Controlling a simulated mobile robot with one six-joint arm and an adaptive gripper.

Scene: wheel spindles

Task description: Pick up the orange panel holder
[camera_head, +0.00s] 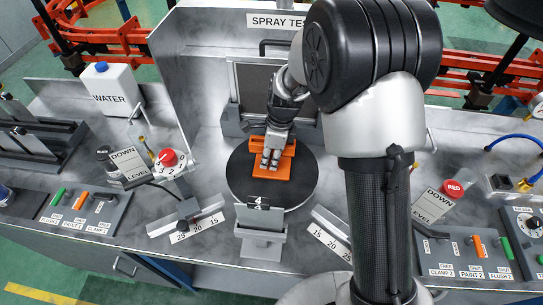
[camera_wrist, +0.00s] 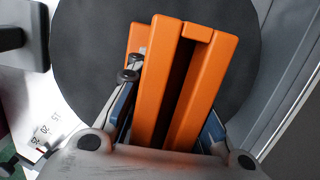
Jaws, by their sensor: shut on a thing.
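The orange panel holder (camera_head: 285,176) is on the dark round turntable (camera_head: 241,186) in the middle of the bench. In the wrist view the holder (camera_wrist: 206,85) shows as upright orange bars with a dark slot between them. My gripper (camera_head: 269,163) reaches down over the turntable and is shut on the holder. In the wrist view its fingers (camera_wrist: 168,125) lie on both sides of the orange bars. The far part of the fingers is hidden by the holder. I cannot tell whether the holder is lifted clear of the turntable.
A grey panel (camera_head: 252,82) in a stand is behind the turntable. A small stand marked 4 (camera_head: 258,222) is in front. A white water container (camera_head: 111,94) and a red knob (camera_head: 168,157) are at left. Another red knob (camera_head: 453,187) and switches are at right.

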